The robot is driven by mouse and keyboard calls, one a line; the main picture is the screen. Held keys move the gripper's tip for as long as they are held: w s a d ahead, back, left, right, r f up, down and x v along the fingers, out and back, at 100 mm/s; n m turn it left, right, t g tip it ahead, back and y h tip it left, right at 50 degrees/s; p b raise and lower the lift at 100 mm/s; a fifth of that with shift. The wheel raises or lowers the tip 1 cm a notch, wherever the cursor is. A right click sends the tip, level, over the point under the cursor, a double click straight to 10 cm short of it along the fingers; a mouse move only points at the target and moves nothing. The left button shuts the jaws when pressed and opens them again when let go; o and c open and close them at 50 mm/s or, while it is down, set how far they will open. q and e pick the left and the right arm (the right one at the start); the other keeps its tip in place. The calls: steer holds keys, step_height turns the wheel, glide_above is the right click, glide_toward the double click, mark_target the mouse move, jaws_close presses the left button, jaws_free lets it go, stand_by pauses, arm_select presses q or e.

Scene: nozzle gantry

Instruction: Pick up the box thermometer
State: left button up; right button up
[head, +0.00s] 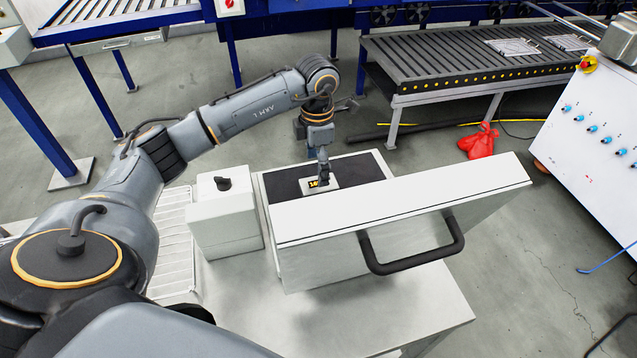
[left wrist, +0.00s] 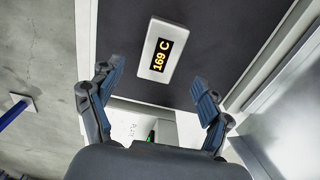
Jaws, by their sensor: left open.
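The box thermometer (head: 320,183) is a small light-grey box with an amber digital display. It lies on the dark floor inside a white box (head: 400,207) with a black handle. In the left wrist view the thermometer (left wrist: 156,50) shows "169 C", and it is beyond and between my fingertips. My left gripper (head: 321,160) points down just above the thermometer in the head view and partly covers it. Its two fingers are spread wide with nothing between them in the left wrist view (left wrist: 158,82). My right gripper is not in view.
A white unit with a black knob (head: 224,207) stands directly left of the box. A wire rack (head: 175,240) lies further left. The raised front panel with its handle (head: 410,255) stands close to my gripper. Roller conveyors (head: 460,60) and a red bag (head: 481,142) are behind.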

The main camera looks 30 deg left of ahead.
arm_select(q)
steer(key=shift+w+f, duration=0.25)
steer(key=shift+f, duration=0.55)
steer(key=shift+s+d+f+p, duration=0.1)
steer(key=shift+s+f+p, duration=0.05)
steer(key=shift+f+p, duration=0.7)
step_height(320, 180, down, 3)
steer(key=shift+f+p, duration=0.2)
steer(key=shift+p, duration=0.4)
steer(key=c, duration=1.4)
steer(key=shift+c, duration=1.1)
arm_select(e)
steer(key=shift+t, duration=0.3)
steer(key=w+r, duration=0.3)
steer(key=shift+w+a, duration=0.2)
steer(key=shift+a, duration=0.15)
arm_select(q)
steer(key=shift+r, duration=0.15)
